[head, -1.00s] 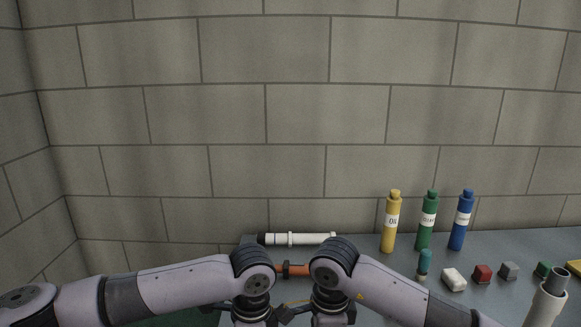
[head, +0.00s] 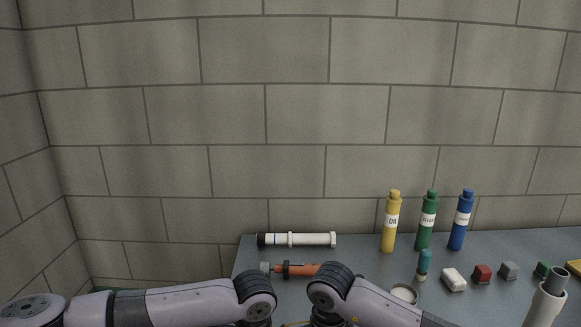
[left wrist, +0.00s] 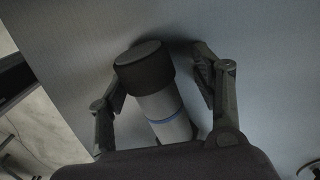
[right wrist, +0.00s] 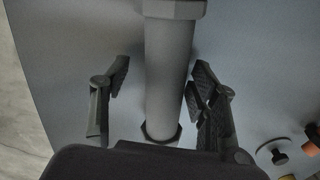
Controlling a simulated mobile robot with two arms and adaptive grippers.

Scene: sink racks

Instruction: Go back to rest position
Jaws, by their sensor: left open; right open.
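My left gripper (left wrist: 160,68) is open, seen in the left wrist view. A grey cylinder with a black cap and a blue ring (left wrist: 172,120) lies between its fingers in the picture, with gaps at the sides. My right gripper (right wrist: 160,70) is open, seen in the right wrist view. A grey pipe with hexagonal collars (right wrist: 166,70) shows between its fingers, apart from both. I cannot tell how far below the fingers either thing is. In the head view both arms enter along the bottom edge, and the grippers are out of frame.
On the grey table (head: 350,262) lie a white tube with a black end (head: 300,240) and an orange-handled thing (head: 303,270). Yellow (head: 390,222), green (head: 427,220) and blue (head: 460,221) bottles stand behind small blocks. A light pipe (head: 545,305) stands at the right front.

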